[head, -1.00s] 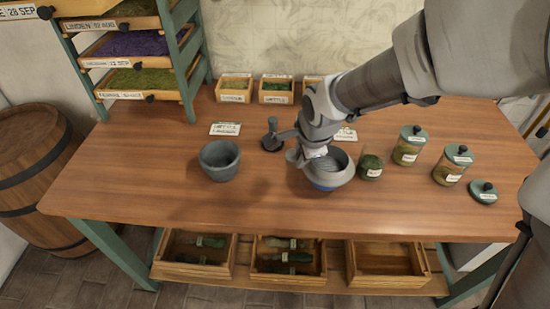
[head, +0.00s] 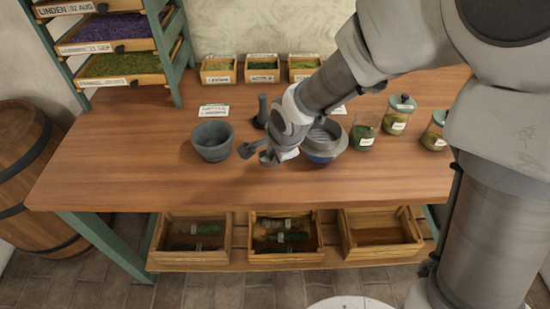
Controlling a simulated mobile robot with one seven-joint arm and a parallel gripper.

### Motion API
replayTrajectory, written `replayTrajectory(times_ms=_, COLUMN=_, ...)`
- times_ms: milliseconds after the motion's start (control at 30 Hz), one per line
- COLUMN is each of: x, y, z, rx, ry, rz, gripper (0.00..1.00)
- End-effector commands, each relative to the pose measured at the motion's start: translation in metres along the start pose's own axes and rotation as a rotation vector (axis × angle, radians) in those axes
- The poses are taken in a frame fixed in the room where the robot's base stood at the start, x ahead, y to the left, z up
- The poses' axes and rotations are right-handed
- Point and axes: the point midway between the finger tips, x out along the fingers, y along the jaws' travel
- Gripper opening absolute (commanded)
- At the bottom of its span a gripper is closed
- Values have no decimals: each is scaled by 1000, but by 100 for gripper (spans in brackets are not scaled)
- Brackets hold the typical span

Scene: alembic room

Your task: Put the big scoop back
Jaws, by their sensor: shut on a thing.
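My gripper (head: 262,153) is low over the table's middle, between the dark stone mortar (head: 213,141) and a grey-topped bowl with a blue base (head: 323,144). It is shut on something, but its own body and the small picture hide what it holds. I cannot make out the big scoop for certain. A dark upright pestle-like piece (head: 262,111) stands just behind the gripper.
Jars (head: 397,114) stand to the right, one green-filled jar (head: 362,137) close to the bowl. Small labelled boxes (head: 262,70) line the back. A drying rack (head: 122,47) stands at back left. The table's front left (head: 120,178) is clear. Open crates (head: 380,236) sit below.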

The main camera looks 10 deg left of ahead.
Motion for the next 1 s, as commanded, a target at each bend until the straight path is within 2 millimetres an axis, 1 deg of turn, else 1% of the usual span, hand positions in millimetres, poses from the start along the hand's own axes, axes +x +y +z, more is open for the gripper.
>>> replayTrajectory(times_ms=167, x=16, y=8, z=1, rx=-1, ry=-1, rz=3, gripper=0)
replayTrajectory(times_ms=300, x=35, y=16, z=1, rx=-1, ry=-1, rz=1, gripper=0)
replayTrajectory(times_ms=367, x=37, y=16, z=1, rx=-1, ry=0, rz=0, gripper=0)
replayTrajectory(times_ms=567, x=36, y=16, z=0, rx=0, ry=0, rz=-1, gripper=0)
replayTrajectory(times_ms=733, x=40, y=18, z=0, rx=0, ry=0, rz=-2, gripper=0)
replayTrajectory(times_ms=767, x=39, y=17, z=0, rx=0, ry=0, rz=-1, gripper=26)
replayTrajectory(times_ms=800, x=38, y=17, z=0, rx=0, ry=0, rz=-1, gripper=33)
replayTrajectory(times_ms=900, x=38, y=17, z=0, rx=0, ry=0, rz=-1, gripper=50)
replayTrajectory(times_ms=1000, x=38, y=17, z=0, rx=0, ry=0, rz=-1, gripper=50)
